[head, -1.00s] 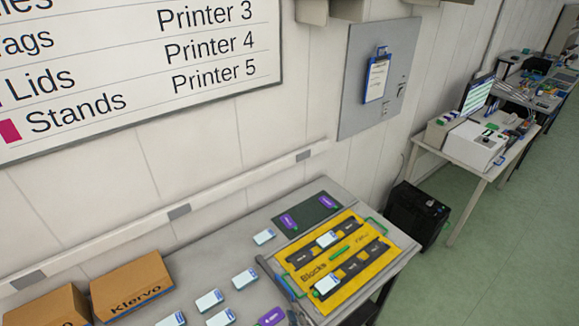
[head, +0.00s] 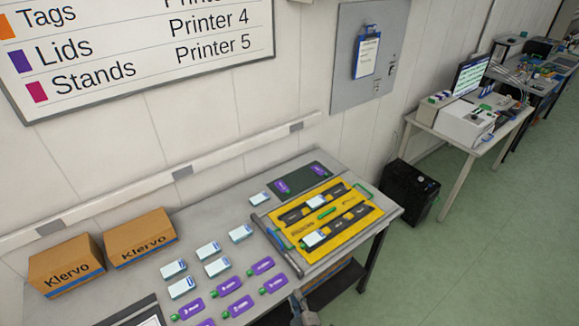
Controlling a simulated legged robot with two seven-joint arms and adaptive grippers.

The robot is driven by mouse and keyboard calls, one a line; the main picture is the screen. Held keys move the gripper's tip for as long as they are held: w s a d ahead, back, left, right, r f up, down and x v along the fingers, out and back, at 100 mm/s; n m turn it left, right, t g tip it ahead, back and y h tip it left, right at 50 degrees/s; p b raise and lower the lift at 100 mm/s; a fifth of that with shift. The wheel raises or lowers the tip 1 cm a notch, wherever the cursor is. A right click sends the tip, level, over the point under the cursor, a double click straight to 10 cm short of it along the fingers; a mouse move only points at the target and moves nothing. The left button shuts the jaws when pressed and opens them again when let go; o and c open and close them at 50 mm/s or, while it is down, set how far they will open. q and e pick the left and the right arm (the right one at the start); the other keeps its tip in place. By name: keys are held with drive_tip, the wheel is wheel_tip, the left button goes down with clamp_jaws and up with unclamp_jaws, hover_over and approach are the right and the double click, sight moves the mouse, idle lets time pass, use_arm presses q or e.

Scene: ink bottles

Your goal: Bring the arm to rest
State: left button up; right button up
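A small part of my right gripper (head: 306,314) shows at the bottom edge of the head view, in front of the table's front edge. It is too small and cut off to tell whether it is open or shut, and I see nothing held. My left gripper is not in view. On the grey table (head: 210,236), several white-and-blue blocks (head: 208,249) and several purple bottle-shaped pieces with green ends (head: 237,306) lie in loose rows. A yellow board (head: 345,232) with dark strips carries two white blocks (head: 316,202).
Two Klervo cardboard boxes (head: 140,238) stand at the table's left back. A dark mat (head: 302,180) with two purple pieces lies behind the board. A black bin (head: 409,192) stands on the floor to the right. Green floor (head: 490,240) is clear farther right.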

drive_tip(key=s+d+f+m+g+h+b, duration=0.1)
drive_tip(key=s+d+f+m+g, duration=0.3)
drive_tip(key=f, duration=0.7)
drive_tip(key=s+d+f+g+h, duration=0.1)
drive_tip(key=s+d+f, duration=0.3)
drive_tip(key=f, duration=0.6)
drive_tip(key=s+d+f+m+g+h+b, duration=0.1)
drive_tip(key=s+d+f+m+g, duration=0.1)
drive_tip(key=s+f, duration=0.65)
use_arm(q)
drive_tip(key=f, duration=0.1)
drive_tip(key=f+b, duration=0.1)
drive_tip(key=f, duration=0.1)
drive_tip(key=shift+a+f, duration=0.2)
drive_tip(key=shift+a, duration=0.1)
use_arm(e)
drive_tip(key=s+d+f+m+g+h, duration=0.1)
drive_tip(key=s+d+f+m+g, duration=0.2)
drive_tip(key=s+d+f, duration=0.3)
drive_tip(key=s+d+f+m+g, duration=0.3)
drive_tip(key=s+f, duration=0.9)
drive_tip(key=s, duration=0.8)
drive_tip(key=d, duration=0.2)
drive_tip(key=shift+d+f+m+g+h, duration=0.25)
drive_tip(key=shift+d+m+g+h, duration=0.05)
drive_tip(key=shift+d+m+h, duration=0.1)
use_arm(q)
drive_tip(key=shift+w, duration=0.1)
